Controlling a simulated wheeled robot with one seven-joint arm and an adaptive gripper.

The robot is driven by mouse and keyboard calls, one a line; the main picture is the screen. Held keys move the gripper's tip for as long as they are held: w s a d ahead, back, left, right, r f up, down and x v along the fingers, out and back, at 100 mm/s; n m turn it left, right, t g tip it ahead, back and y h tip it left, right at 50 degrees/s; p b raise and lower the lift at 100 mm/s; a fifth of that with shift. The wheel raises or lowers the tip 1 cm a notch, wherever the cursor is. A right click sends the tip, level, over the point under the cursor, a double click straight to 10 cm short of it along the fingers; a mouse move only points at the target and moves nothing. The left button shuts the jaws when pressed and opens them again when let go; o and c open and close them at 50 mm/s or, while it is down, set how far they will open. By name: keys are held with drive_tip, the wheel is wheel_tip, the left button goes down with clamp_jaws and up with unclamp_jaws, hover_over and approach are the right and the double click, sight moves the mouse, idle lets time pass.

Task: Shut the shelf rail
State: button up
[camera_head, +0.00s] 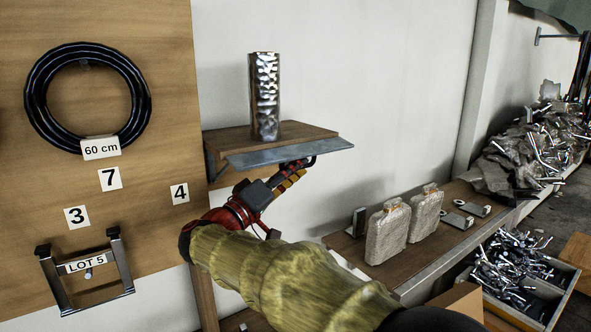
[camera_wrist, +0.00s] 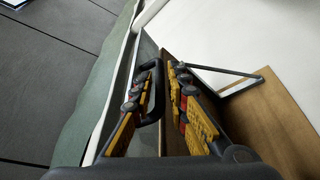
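The shelf rail (camera_head: 285,151) is a grey metal strip along the front of the wooden shelf (camera_head: 222,141). It sticks outward, nearly flat, in the head view. A dark handle (camera_head: 312,161) hangs under its right part; the handle shows as a black loop in the wrist view (camera_wrist: 160,92). My gripper (camera_head: 303,167) is just below the rail at this handle. In the wrist view my gripper's fingers (camera_wrist: 160,72) are apart, with the handle's bar between them; I cannot tell whether they touch it. A shiny crumpled metal cylinder (camera_head: 264,97) stands upright on the shelf.
A wooden board (camera_head: 160,215) with a coiled black hose (camera_head: 35,95) and number labels is at the left. A lower bench (camera_head: 360,249) at the right holds two wrapped bottles (camera_head: 388,232). Crates of metal parts (camera_head: 540,290) stand at the lower right.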

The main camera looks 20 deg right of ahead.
drive_tip(key=shift+c, duration=0.6)
clamp_jaws()
